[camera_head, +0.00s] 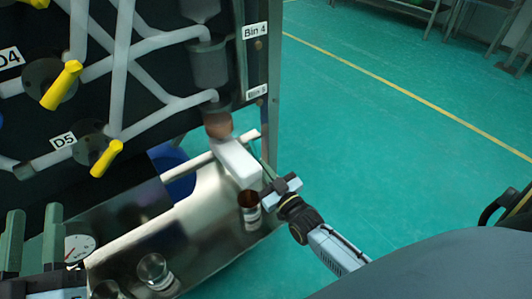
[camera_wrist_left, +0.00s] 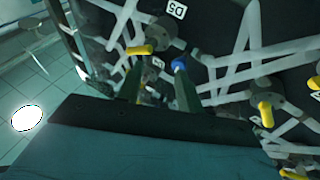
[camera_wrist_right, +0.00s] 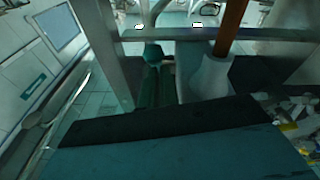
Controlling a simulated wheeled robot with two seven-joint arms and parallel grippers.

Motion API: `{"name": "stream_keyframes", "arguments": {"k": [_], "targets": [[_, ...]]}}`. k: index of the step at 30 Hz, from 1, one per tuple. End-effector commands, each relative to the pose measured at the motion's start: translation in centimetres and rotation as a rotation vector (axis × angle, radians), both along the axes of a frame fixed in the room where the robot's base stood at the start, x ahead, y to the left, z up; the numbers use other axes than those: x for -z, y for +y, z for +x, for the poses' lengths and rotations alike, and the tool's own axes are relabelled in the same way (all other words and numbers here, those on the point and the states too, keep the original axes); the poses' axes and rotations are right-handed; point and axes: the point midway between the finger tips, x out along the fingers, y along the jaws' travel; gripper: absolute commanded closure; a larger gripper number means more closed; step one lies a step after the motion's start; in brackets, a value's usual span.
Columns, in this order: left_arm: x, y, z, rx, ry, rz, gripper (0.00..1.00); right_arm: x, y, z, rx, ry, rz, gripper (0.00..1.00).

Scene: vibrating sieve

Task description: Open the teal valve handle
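In the right wrist view a teal valve handle (camera_wrist_right: 153,53) shows as a small knob at the tips of my right gripper (camera_wrist_right: 158,72). The green fingers are close together and appear shut on it; much of the handle is hidden. In the head view my right gripper (camera_head: 266,170) is beside a white box-shaped outlet, below the Bin 5 label, and the teal handle cannot be made out there. My left gripper (camera_head: 35,225) is open and empty at the lower left, its two green fingers apart; it also shows open in the left wrist view (camera_wrist_left: 157,80).
Yellow valve handles (camera_head: 107,158) labelled D4 and D5 sit on the dark pipe panel. A metal tray (camera_head: 205,215) below holds a brown-topped jar (camera_head: 249,210) and a glass beaker (camera_head: 154,271). A gauge (camera_head: 80,248) is near my left gripper. Green floor to the right is free.

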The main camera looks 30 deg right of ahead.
Motion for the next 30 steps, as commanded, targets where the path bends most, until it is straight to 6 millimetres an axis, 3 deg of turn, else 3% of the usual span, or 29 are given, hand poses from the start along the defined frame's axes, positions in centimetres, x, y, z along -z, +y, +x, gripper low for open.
{"name": "stream_keyframes", "arguments": {"k": [5,8,17,30], "targets": [[0.3,0.0,0.1,0.0,0.021,0.006,0.64,0.7,-0.1,-0.2,0.002,0.026,-0.001,1.0],[1.7,0.2,0.5,-0.007,0.102,0.033,0.64,0.9,-0.1,-1.2,0.002,0.029,-0.001,1.0],[6.5,1.0,0.8,-0.027,0.396,0.124,0.64,1.2,-0.5,-5.5,0.004,0.019,-0.002,1.0],[12.9,3.0,-1.4,-0.056,0.794,0.234,0.64,2.0,-0.7,-12.2,0.002,0.001,-0.002,1.0]]}}
